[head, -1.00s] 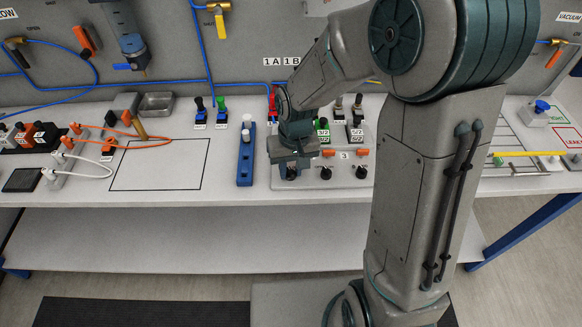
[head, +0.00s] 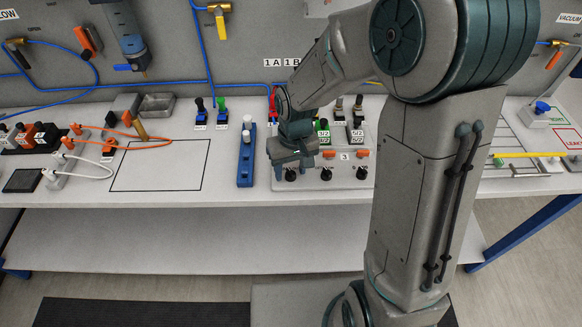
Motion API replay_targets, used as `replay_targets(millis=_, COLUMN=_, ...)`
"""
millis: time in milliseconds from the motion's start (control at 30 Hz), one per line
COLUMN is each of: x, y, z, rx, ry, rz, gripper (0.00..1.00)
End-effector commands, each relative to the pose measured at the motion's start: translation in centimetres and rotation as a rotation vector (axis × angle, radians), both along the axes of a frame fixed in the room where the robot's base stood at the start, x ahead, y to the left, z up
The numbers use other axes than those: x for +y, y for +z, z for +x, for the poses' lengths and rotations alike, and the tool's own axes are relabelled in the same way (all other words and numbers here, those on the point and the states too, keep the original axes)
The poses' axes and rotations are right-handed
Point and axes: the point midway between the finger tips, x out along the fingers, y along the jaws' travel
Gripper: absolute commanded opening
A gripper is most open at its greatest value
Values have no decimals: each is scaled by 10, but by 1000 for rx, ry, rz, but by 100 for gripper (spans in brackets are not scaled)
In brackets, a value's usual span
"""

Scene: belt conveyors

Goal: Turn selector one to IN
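A white panel (head: 344,184) on the bench carries a front row of black selector knobs. The leftmost knob (head: 291,174) shows just below my gripper (head: 292,168). The middle knob (head: 326,174) and the right knob (head: 362,173) are in clear view. Their printed markings are too small to read, and I cannot tell which way the leftmost knob points. My gripper points down over the left part of the panel. Its fingers look spread, with the leftmost knob showing between and below them; I see nothing held. The gripper and wrist hide the panel's upper left.
Orange switches (head: 328,154) and upright levers (head: 357,120) stand behind the knobs. A blue block with white pegs (head: 245,165) stands left of the panel. An outlined empty area (head: 160,165) lies farther left. My arm covers the bench right of the panel.

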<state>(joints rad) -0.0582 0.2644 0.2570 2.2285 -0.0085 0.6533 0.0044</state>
Motion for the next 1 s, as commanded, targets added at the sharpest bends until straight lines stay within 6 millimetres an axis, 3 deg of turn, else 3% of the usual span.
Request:
replay_targets(millis=267, x=-1, y=8, z=0, rx=1, ry=-1, rz=-1, gripper=47)
replay_targets(millis=700, x=-6, y=101, z=2, rx=-4, ry=-1, rz=0, gripper=47)
replay_targets(millis=1000, x=-8, y=136, z=2, rx=-1, ry=0, rz=0, gripper=47)
